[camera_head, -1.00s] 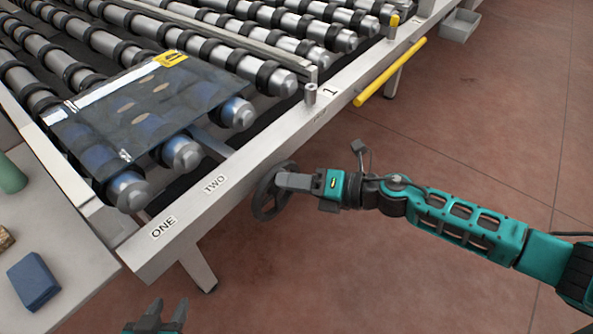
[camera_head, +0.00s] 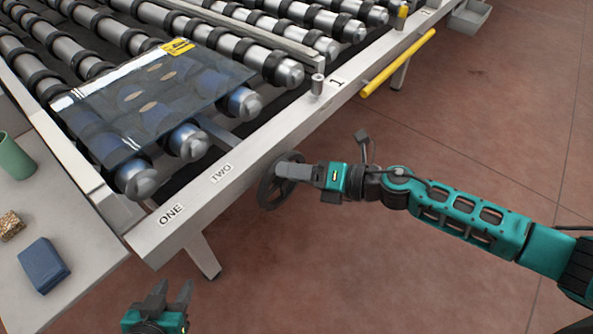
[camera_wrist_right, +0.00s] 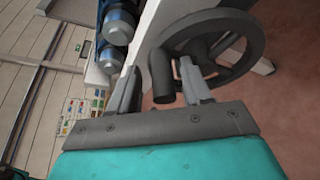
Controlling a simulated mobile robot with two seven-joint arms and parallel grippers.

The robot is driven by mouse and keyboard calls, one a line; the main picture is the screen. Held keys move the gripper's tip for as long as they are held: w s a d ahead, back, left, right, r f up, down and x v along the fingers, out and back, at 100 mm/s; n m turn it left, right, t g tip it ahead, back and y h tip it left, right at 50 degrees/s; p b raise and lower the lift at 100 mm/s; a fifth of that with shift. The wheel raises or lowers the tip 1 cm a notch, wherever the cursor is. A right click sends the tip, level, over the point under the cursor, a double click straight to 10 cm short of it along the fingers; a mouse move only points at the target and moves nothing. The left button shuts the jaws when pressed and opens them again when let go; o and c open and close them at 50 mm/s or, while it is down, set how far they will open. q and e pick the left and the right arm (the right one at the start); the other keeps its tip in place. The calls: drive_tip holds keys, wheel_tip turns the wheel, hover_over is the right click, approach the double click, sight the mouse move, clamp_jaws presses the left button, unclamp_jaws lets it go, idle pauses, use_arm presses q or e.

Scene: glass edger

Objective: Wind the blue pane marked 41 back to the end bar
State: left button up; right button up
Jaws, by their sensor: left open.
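The dark blue see-through pane (camera_head: 190,88) lies flat on the rollers at the near left end of the table. Its yellow tag (camera_head: 178,47) is at the far edge; the number is too small to read surely. A dark handwheel (camera_head: 266,196) sits on the table's front side, right of the label TWO. My right gripper (camera_head: 279,171) is at this wheel. In the right wrist view its fingers (camera_wrist_right: 158,85) stand either side of the wheel's round handle (camera_wrist_right: 161,72); whether they press on it is unclear. My left gripper (camera_head: 170,295) is open and empty, low in front of the table.
A pale bar (camera_head: 255,37) crosses the rollers beyond the pane, ending near a short post (camera_head: 317,84). A yellow rod (camera_head: 398,63) juts along the front rail. A side bench holds a blue block (camera_head: 43,265), a green cup (camera_head: 14,158) and a speckled block (camera_head: 10,226). The floor ahead is clear.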

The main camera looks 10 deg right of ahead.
drive_tip(key=shift+d+f, duration=0.1)
drive_tip(key=shift+s+d, duration=0.15)
drive_tip(key=shift+d, duration=0.05)
drive_tip(key=b+v, duration=0.1)
drive_tip(key=v, duration=1.1)
drive_tip(key=shift+b, duration=0.35)
drive_tip(key=shift+s+d, duration=0.1)
idle(0.5)
